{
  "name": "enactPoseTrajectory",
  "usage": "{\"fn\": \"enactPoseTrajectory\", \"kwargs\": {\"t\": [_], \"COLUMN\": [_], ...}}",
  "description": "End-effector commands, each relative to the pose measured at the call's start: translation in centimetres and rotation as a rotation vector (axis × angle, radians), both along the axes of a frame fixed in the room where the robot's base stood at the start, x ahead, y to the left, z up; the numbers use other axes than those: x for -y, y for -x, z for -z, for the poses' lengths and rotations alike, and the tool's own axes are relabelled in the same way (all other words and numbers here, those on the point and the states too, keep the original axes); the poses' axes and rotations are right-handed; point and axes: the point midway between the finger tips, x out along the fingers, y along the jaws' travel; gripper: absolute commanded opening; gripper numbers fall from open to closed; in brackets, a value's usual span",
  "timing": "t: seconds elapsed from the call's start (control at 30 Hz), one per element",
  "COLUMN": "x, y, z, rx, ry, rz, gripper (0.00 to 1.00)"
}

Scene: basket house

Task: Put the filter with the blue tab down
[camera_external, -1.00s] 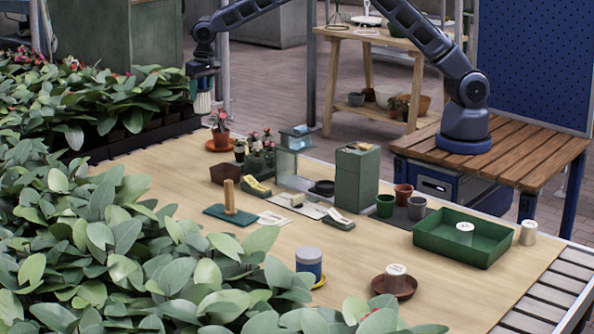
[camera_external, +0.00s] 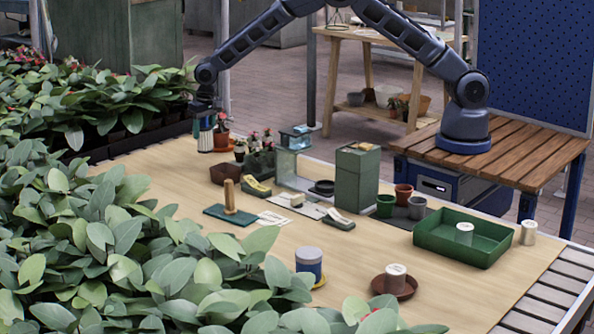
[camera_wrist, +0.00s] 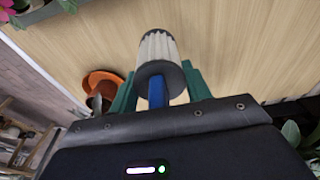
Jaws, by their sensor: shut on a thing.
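The filter with the blue tab (camera_wrist: 158,48) is a pale pleated cylinder with dark end caps. Its blue tab (camera_wrist: 156,92) sits between the green fingers of my gripper (camera_wrist: 160,84). In the external view, my gripper (camera_external: 204,122) points down at the far left end of the table, shut on the filter. The filter (camera_external: 206,141) hangs upright, low over the wood; I cannot tell whether its lower end touches.
A potted flower (camera_external: 222,130) on an orange saucer (camera_wrist: 103,80) stands close beside the filter. Leafy plants (camera_external: 90,105) crowd the left. Small pots and a green tray (camera_external: 460,252) stand farther right. Bare wood (camera_external: 160,180) lies in front.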

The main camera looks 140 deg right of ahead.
Motion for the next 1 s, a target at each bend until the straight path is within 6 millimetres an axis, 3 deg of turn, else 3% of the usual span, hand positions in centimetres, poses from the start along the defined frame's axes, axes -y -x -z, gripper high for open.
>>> {"fn": "enactPoseTrajectory", "kwargs": {"t": [0.27, 0.57, 0.97, 1.0], "x": [0.0, 0.0, 0.0, 0.0], "y": [0.0, 0.0, 0.0, 0.0], "z": [1.9, 5.4, 5.9, 5.9], "rx": [0.000, 0.000, 0.000, 0.000], "ry": [0.000, -0.001, 0.000, 0.000], "rz": [0.001, 0.000, 0.000, 0.000], "gripper": [0.24, 0.24, 0.24, 0.52]}}
